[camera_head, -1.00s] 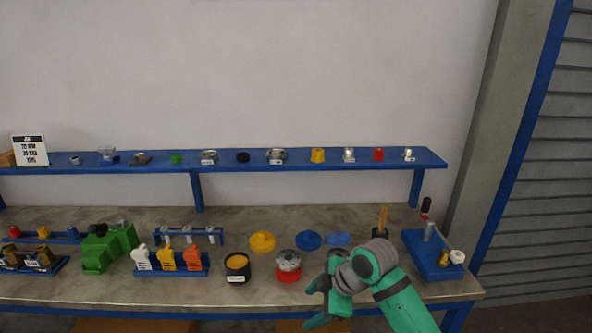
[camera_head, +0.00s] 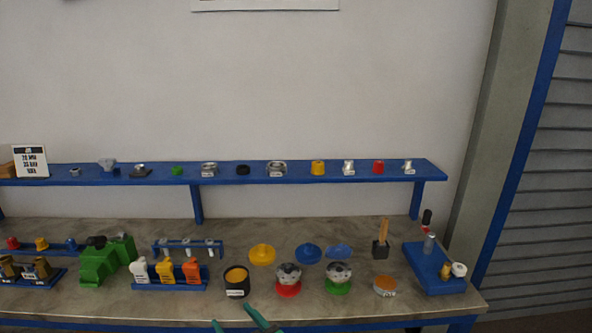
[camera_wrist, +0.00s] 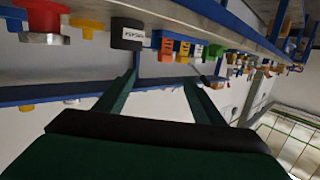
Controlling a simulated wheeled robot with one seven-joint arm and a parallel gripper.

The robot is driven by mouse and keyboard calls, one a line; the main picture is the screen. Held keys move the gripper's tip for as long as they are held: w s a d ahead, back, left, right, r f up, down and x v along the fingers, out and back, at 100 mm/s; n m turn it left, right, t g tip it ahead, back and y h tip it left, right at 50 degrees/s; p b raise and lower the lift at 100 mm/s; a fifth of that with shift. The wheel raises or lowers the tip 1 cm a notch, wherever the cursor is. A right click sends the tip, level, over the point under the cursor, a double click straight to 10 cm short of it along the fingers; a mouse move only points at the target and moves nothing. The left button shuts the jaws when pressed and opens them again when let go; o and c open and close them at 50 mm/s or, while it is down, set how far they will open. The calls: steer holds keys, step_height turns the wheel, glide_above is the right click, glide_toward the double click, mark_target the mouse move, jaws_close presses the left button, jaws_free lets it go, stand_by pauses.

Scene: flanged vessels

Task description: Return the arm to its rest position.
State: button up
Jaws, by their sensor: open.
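My gripper (camera_head: 246,322) shows only as two green fingertips at the bottom edge of the head view, in front of the workbench's front edge. Its two fingers are apart with nothing between them. In the wrist view my gripper (camera_wrist: 165,95) has its dark green fingers spread and empty, and the bench scene appears tilted behind them. The rest of my arm is out of the head view. Two flanged vessels stand on the bench, one on a red base (camera_head: 289,280) and one on a green base (camera_head: 338,278).
The workbench (camera_head: 330,308) holds a black container (camera_head: 237,281), yellow (camera_head: 262,254) and blue (camera_head: 308,253) dishes, a bottle rack (camera_head: 170,284), a green machine (camera_head: 106,260) and a blue stand (camera_head: 433,268). A blue shelf (camera_head: 225,180) with small parts runs behind.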

steer(key=s+d+f+m+t+h, duration=0.1)
steer(key=s+d+f+m+h, duration=0.15)
steer(key=s+f, duration=0.35)
steer(key=s+d+f+m+t+h, duration=0.1)
steer(key=s+d+f+m+h, duration=0.2)
steer(key=s, duration=0.6)
steer(key=s+d+f+m+t+h, duration=0.1)
steer(key=s+d+f+m+h, duration=0.15)
steer(key=s+f+m, duration=0.35)
steer(key=s+d+r+n, duration=0.1)
steer(key=s+d, duration=0.1)
steer(key=s, duration=0.5)
steer(key=s+d+r+n+h, duration=0.1)
steer(key=s+d+r, duration=0.1)
steer(key=s, duration=0.5)
steer(key=s+d+r+n+h, duration=0.1)
steer(key=s+d+r+n, duration=0.1)
steer(key=s, duration=0.5)
steer(key=shift+s+d, duration=0.4)
steer(key=shift+d, duration=0.4)
